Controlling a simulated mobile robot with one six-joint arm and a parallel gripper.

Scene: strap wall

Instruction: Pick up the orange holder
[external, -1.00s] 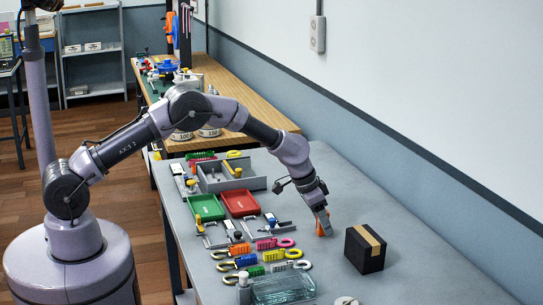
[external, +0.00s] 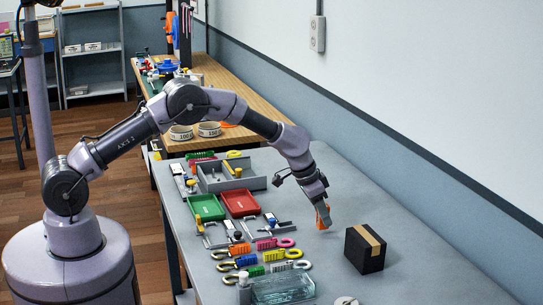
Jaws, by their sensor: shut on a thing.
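The orange holder (external: 320,222) is between the fingers of my gripper (external: 323,214), at the right of the grey table in the external view. My gripper points down and is shut on the holder. The fingers hide part of the holder. It appears slightly above the tabletop, with a faint dark patch on the table beneath it.
A black box (external: 364,251) with a tan strip stands just right of my gripper. Several coloured tags with rings (external: 265,257), a green tray (external: 206,207), a red tray (external: 240,203) and a glass dish (external: 282,289) lie to the left and front. The table's back right is clear.

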